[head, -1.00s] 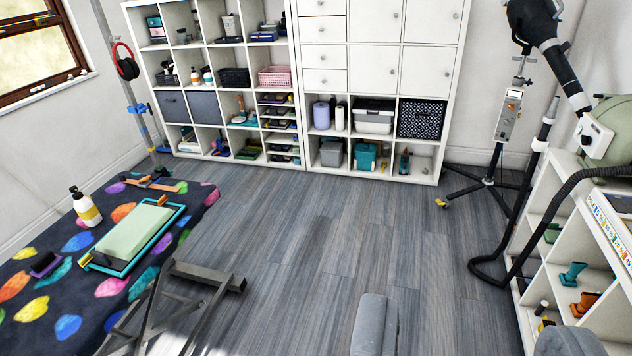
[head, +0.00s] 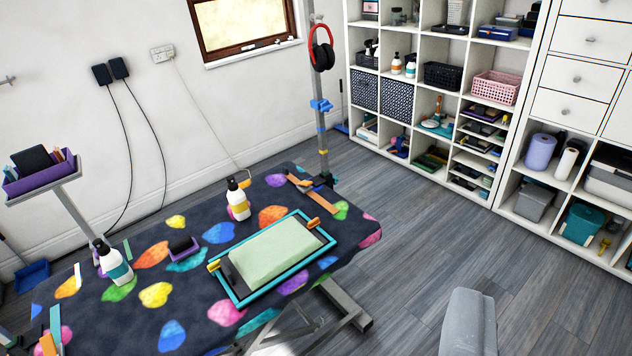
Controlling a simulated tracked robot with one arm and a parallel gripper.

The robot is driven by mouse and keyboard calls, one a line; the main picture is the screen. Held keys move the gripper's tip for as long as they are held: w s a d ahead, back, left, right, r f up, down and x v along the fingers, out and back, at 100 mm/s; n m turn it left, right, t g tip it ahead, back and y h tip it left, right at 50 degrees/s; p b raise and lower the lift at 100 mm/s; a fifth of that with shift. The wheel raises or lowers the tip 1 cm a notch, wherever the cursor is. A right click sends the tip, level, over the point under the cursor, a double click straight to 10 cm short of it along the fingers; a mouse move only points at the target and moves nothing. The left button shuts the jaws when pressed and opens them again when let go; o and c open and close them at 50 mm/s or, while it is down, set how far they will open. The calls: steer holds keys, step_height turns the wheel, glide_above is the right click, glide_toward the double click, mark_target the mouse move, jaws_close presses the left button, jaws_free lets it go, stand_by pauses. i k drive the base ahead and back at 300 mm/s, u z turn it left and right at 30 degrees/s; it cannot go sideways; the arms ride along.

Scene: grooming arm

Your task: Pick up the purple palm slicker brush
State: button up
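The purple palm slicker brush (head: 183,246), a small block with a dark top and a purple edge, lies on the dark table with colourful paw-like spots (head: 200,317). It is left of the middle of the table, between a white bottle with an orange label (head: 238,200) and one with a teal label (head: 114,264). Nothing covers it. My gripper is not in view, so its fingers and their hold are hidden. A grey part of my own body shows at the bottom right.
A teal-rimmed tray with a pale green pad (head: 272,252) lies right of the brush. A post with red headphones (head: 321,56) rises at the table's far end. A purple caddy (head: 42,174) stands at left. Shelves (head: 425,100) line the back; the grey floor (head: 400,245) at right is clear.

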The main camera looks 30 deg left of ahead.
mark_target(180, 249)
steer(key=u, duration=0.55)
steer(key=i, duration=1)
steer(key=u, duration=1.2)
steer(key=i, duration=0.8)
steer(key=u, duration=0.3)
steer(key=k, duration=0.8)
steer(key=u, duration=0.15)
steer(key=i, duration=0.8)
steer(key=z, duration=0.1)
